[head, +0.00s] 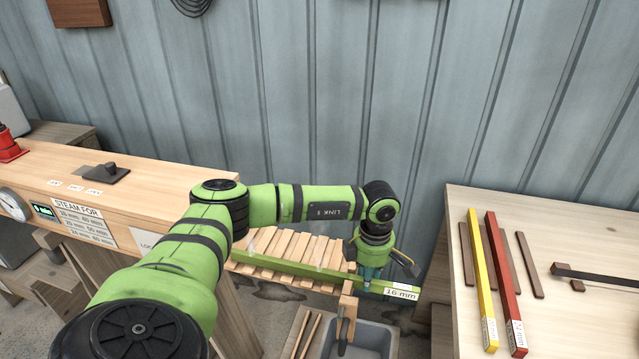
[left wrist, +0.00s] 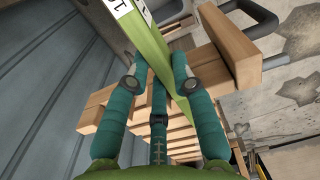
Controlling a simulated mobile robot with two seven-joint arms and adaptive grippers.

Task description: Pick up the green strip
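The green strip (head: 320,273), with a white "16 mm" label at its right end, lies slantwise along a rack of wooden slats. That end juts out past the slats. My left gripper (head: 371,287) points down at the strip near the labelled end. In the left wrist view the teal fingers (left wrist: 160,68) are on either side of the green strip (left wrist: 178,85), close against it with no clear gap, so they look shut on it. The contact at the fingertips is partly hidden. I cannot tell whether the strip is lifted off the slats. My right gripper is not in view.
The slatted rack (head: 290,246) stands between a wooden bench (head: 150,185) at left and a pale table (head: 570,225) at right. Yellow (head: 481,280) and red (head: 505,285) strips lie on that table. A wooden post (head: 347,305) and grey sink (head: 370,335) are close below the gripper.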

